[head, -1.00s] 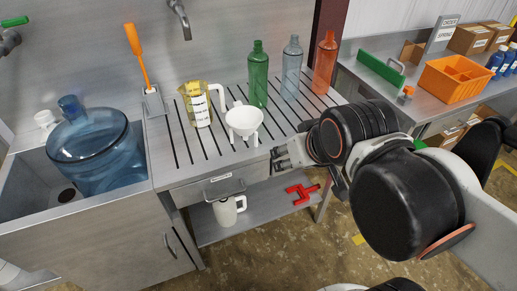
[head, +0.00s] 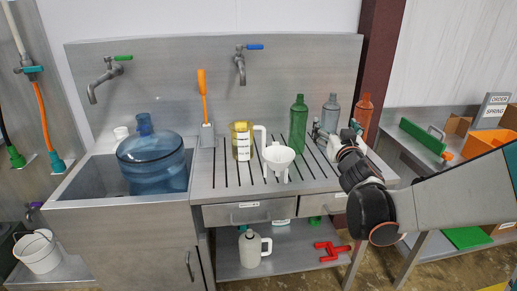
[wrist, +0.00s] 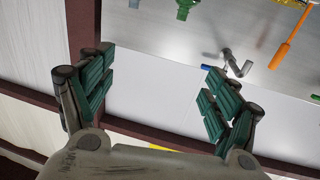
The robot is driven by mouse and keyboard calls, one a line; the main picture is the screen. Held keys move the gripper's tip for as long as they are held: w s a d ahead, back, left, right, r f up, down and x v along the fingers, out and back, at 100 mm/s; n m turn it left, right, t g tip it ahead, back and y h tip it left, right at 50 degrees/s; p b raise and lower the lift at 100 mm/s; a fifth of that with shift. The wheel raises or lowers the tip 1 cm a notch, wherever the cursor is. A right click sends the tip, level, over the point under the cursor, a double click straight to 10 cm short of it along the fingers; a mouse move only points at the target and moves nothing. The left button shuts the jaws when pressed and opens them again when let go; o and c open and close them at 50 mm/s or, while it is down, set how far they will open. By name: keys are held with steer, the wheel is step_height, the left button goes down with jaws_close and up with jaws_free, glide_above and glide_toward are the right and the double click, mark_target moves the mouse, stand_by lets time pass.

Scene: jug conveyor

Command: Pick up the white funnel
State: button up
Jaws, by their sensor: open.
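That view shows the wall, a tap and the orange brush.
A green bottle (head: 298,124), a grey bottle (head: 331,107) and a red bottle (head: 363,112) stand behind and right of the funnel. The sink (head: 85,184) at left holds a large blue jug (head: 152,163). Taps (head: 240,68) project from the backsplash. A dark post (head: 378,60) stands at right.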

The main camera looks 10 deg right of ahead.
steer(key=w+f+n+t+y, duration=0.1)
steer(key=w+f+n+y, duration=0.1)
steer(key=w+f, duration=0.15)
steer(key=n+g+y+b, duration=0.25)
steer(key=n+y, duration=0.35)
steer(key=y, duration=0.3)
glide_toward(287, 176)
steer(key=w, duration=0.2)
steer(key=shift+g, duration=0.35)
steer(key=x, duration=0.7)
steer(key=shift+w+a+r, duration=0.15)
steer(key=shift+a+r, duration=0.05)
steer(key=shift+a, duration=0.25)
steer(key=shift+r+b+x, duration=0.2)
steer(key=shift+b+x, duration=0.1)
steer(key=shift+x, duration=0.7)
steer(key=shift+r+b+x, duration=0.25)
steer(key=shift+x, duration=0.7)
steer(key=shift+r+b+x, duration=0.2)
steer(key=shift+b+x, duration=0.1)
steer(key=shift+x, duration=0.7)
steer(key=c, duration=0.8)
